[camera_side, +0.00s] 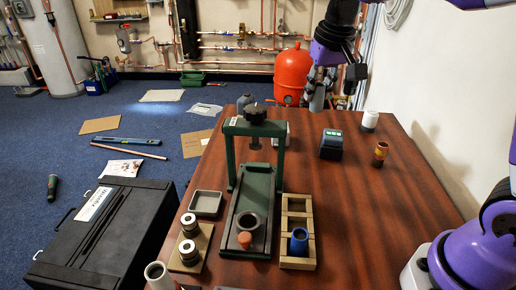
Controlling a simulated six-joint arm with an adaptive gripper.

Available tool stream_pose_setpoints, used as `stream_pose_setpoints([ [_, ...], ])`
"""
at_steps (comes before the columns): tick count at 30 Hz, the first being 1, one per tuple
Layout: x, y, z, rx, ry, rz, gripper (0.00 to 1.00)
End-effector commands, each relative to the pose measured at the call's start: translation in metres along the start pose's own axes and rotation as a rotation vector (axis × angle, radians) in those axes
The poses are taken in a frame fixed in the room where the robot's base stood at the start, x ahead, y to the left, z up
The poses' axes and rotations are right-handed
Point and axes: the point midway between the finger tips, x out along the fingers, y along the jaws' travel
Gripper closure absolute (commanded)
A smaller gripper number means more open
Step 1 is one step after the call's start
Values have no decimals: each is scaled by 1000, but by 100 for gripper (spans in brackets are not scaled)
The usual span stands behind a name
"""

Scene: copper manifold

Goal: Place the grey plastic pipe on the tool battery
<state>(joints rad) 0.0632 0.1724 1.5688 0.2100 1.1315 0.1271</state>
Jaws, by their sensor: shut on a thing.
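The tool battery (331,145), a dark block with a green-lit top, stands on the right back part of the wooden table. My gripper (332,80) is above and behind it in the picture, near the table's far edge. It is shut on the grey plastic pipe (317,99), a short grey tube held roughly upright. The pipe appears up and left of the battery, apart from it. The dark fingers hide the pipe's upper part.
A green press (262,190) stands mid-table. A wooden rack (298,264) holds a blue cup (299,241). A white cup (370,120) and a brown-orange cylinder (380,154) stand right of the battery. The table's right front area is clear. A red tank (292,74) stands behind the table.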

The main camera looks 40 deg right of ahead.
Motion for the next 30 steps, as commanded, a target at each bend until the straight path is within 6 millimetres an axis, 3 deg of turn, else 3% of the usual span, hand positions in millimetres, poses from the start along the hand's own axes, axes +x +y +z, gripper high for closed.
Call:
stream_pose_setpoints([
  [9, 53, 64, -21, 9, -5, 1, 94],
  [15, 78, 92, -33, 3, -1, 0, 94],
  [20, 88, 98, -33, 0, -3, -1, 94],
  [26, 117, 98, -25, 0, -3, -1, 94],
  [30, 121, 98, -24, 0, -1, -1, 94],
])
